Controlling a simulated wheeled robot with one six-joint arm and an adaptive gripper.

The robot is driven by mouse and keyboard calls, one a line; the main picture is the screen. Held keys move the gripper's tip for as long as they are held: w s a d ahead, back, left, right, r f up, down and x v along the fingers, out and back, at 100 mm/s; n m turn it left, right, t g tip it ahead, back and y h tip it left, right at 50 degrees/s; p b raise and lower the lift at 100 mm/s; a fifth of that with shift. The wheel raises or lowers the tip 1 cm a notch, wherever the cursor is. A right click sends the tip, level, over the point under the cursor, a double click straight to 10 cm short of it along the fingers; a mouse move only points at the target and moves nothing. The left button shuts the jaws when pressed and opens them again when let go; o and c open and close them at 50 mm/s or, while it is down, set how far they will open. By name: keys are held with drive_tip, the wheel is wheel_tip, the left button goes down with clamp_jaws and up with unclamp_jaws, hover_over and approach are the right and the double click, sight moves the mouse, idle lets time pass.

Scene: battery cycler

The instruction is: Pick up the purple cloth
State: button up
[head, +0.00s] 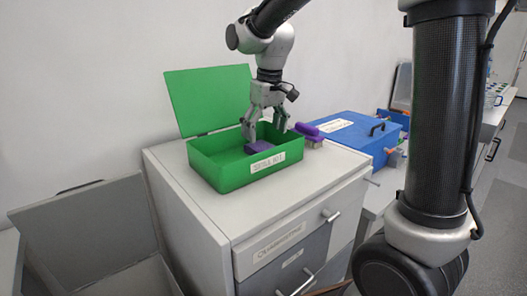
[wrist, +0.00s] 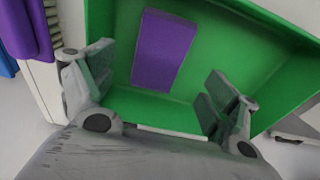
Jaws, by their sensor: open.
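The purple cloth (head: 259,146) lies inside an open green box (head: 222,173) on top of a white drawer cabinet. In the wrist view the cloth (wrist: 163,50) is a flat purple rectangle on the floor of the box (wrist: 205,45). My gripper (head: 266,128) points down into the box from above. Its two fingers (wrist: 157,88) are spread apart, with nothing between them, and the cloth shows ahead of and between the fingertips in the wrist view. I cannot tell how high the fingertips are above the cloth.
The green lid (head: 210,98) stands open behind the box. A purple-handled brush (head: 306,131) lies right of the box, beside a closed blue box (head: 345,132). An open grey bin (head: 85,235) stands at the left. The cabinet top (head: 290,195) is clear in front.

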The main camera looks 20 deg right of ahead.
sight(264, 148)
drive_tip(key=f, duration=0.5)
drive_tip(key=shift+w, duration=0.2)
drive_tip(key=c, duration=1.1)
